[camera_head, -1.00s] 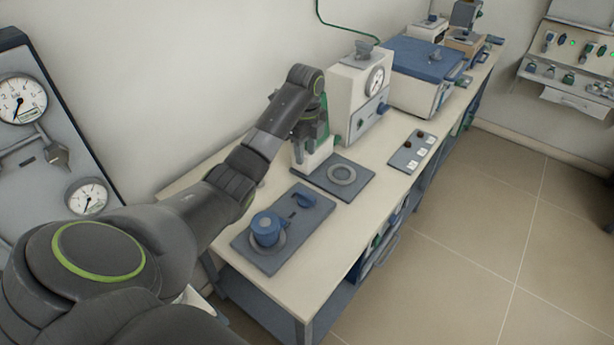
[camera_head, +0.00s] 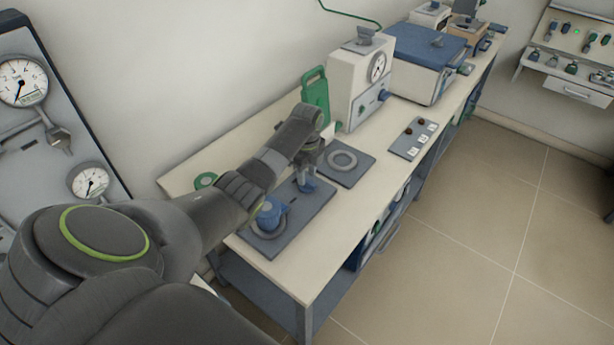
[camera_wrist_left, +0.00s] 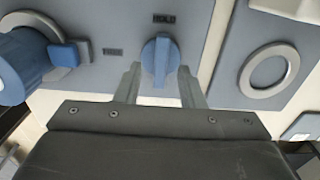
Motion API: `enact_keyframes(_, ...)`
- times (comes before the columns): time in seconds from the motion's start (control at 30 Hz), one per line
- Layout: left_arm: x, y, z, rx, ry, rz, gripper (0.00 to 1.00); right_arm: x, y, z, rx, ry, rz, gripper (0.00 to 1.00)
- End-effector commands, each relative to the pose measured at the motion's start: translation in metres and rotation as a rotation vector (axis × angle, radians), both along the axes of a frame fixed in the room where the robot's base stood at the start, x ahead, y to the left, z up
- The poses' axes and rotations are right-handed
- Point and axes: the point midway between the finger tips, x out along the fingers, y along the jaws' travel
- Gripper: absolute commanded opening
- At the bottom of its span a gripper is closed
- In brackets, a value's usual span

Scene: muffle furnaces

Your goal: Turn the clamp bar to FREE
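The clamp bar is a small blue bar (camera_head: 306,186) on a grey plate (camera_head: 290,232) on the bench. In the left wrist view the bar (camera_wrist_left: 160,58) points up toward a dark label (camera_wrist_left: 164,18) that seems to read HOLD. A second label (camera_wrist_left: 113,51), too small to read, is left of it. My left gripper (camera_wrist_left: 158,80) is open, its fingers on either side of the bar's near end, with gaps visible. In the head view the gripper (camera_head: 309,176) is over the bar and partly hides it. My right gripper is out of view.
A blue cylinder (camera_head: 268,213) stands on the same plate, left of the bar. A plate with a pale ring (camera_head: 343,160) lies behind, beside a white gauge box (camera_head: 355,88). A green upright piece (camera_head: 315,97) stands near the wall. The bench's front edge is clear.

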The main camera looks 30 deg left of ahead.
Motion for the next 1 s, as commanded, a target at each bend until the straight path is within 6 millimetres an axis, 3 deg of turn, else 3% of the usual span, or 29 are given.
enact_keyframes(0.2,0.000,0.000,-0.018,0.000,0.000,0.000,0.35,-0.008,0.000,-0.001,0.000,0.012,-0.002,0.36)
enact_keyframes(0.53,0.000,0.000,-0.021,0.001,-0.001,0.000,0.35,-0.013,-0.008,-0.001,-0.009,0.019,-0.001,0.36)
enact_keyframes(0.8,0.000,0.000,-0.021,0.001,-0.001,0.000,0.01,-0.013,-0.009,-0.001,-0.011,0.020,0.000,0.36)
enact_keyframes(1.0,0.000,0.000,-0.021,0.001,-0.001,0.003,0.00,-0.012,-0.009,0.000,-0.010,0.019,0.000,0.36)
